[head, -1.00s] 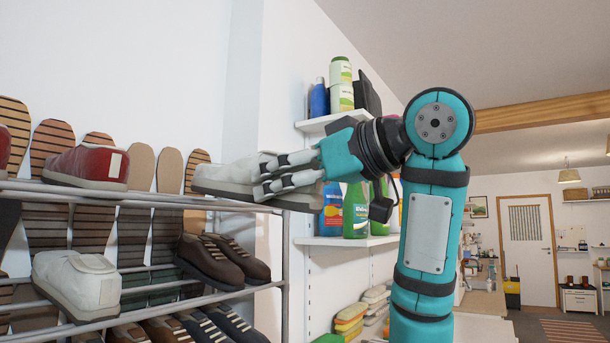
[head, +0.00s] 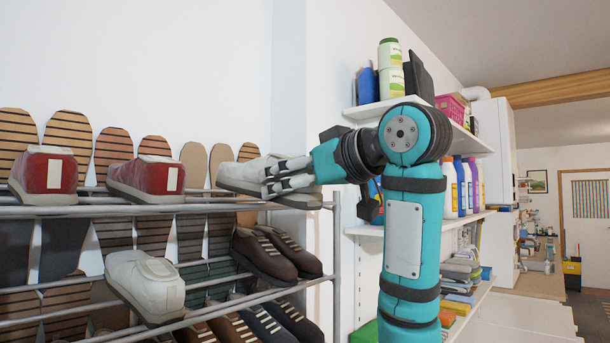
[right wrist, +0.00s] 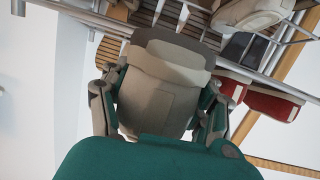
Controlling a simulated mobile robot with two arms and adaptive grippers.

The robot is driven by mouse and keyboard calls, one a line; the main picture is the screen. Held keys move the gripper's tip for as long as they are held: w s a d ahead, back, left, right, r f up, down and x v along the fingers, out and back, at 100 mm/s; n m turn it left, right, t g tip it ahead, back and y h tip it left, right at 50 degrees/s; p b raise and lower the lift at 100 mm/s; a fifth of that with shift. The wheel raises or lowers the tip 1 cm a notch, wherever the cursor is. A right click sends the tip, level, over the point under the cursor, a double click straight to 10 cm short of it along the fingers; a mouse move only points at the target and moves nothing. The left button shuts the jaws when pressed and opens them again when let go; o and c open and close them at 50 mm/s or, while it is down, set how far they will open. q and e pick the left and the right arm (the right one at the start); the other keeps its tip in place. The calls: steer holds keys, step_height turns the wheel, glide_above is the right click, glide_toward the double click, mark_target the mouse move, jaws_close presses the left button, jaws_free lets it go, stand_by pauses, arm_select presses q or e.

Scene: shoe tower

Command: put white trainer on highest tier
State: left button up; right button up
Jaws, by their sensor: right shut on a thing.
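My right gripper (head: 277,178) is shut on a white trainer (head: 242,173) at the right end of the highest tier (head: 100,209) of the shoe rack. The trainer is level with the top rails and partly hidden by the fingers. I cannot tell if it touches the rails. The right wrist view shows the held trainer (right wrist: 165,85) between the two fingers, its heel end towards the palm. Another white trainer (head: 147,284) sits on the tier below. My left gripper is not in view.
Two red shoes (head: 45,174) (head: 147,178) stand on the highest tier, left of the held trainer, with a gap between. Brown shoes (head: 277,254) sit below. The rack's right post (head: 336,270) is close to my gripper. Shelves with bottles (head: 462,187) stand to the right.

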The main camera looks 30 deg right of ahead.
steer(key=w, duration=0.1)
steer(key=w+a+p, duration=0.1)
steer(key=w+r, duration=0.1)
steer(key=shift+w+a+p, duration=0.2)
steer(key=shift+p, duration=0.15)
steer(key=w+a+p, duration=0.1)
steer(key=w, duration=0.1)
steer(key=w+p, duration=0.2)
steer(key=w, duration=0.1)
steer(key=w+a+r+p, duration=0.1)
steer(key=w+p, duration=0.1)
steer(key=shift+w+a, duration=0.3)
steer(key=shift+a, duration=0.05)
steer(key=shift+w+a+r+p, duration=0.15)
steer(key=shift+w+a+p, duration=0.1)
steer(key=shift+w+p, duration=0.25)
steer(key=shift+w+a+r+p, duration=0.1)
steer(key=shift+w+a+p, duration=0.15)
steer(key=shift+w, duration=0.45)
steer(key=shift+w+f+b, duration=0.3)
steer(key=shift+f+b, duration=0.15)
steer(key=shift+f, duration=0.35)
steer(key=shift+w+f+b, duration=0.1)
steer(key=shift+f+b, duration=0.2)
steer(key=shift+f, duration=0.2)
steer(key=o, duration=1.7)
